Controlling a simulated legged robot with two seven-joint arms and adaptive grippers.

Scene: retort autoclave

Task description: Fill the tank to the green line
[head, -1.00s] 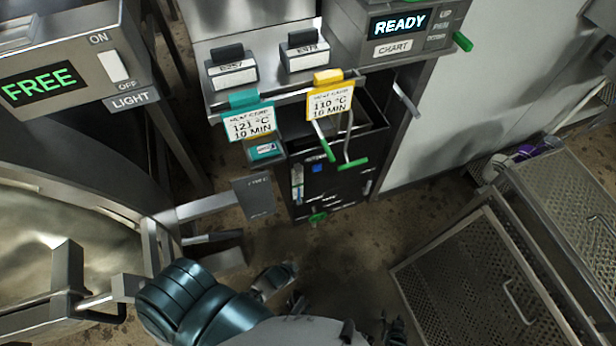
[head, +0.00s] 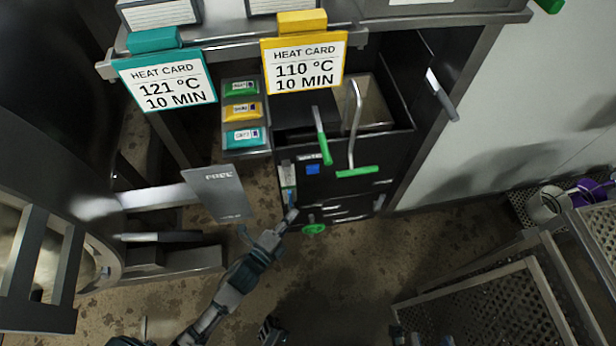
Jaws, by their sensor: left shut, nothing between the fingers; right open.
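The dark tank (head: 398,150) stands in the middle, its top open. A strip like a level gauge (head: 288,178) is on its front left; a green line and the water level are too small to make out. A round green valve handle (head: 313,229) sits low on the front. Two more green handles are above: a short lever (head: 323,145) and a bent rod with a green grip (head: 357,171). My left gripper (head: 288,218) is shut and empty, its tip just left of the round handle; contact is unclear. My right gripper (head: 422,338) is open at the bottom edge, mostly cut off.
A teal heat card (head: 166,82) and a yellow one (head: 304,62) hang from the rail above. Green, yellow and teal tags (head: 242,112) lie left of the tank. A grey plate (head: 218,193) juts out at left. Perforated baskets (head: 490,305) fill the lower right.

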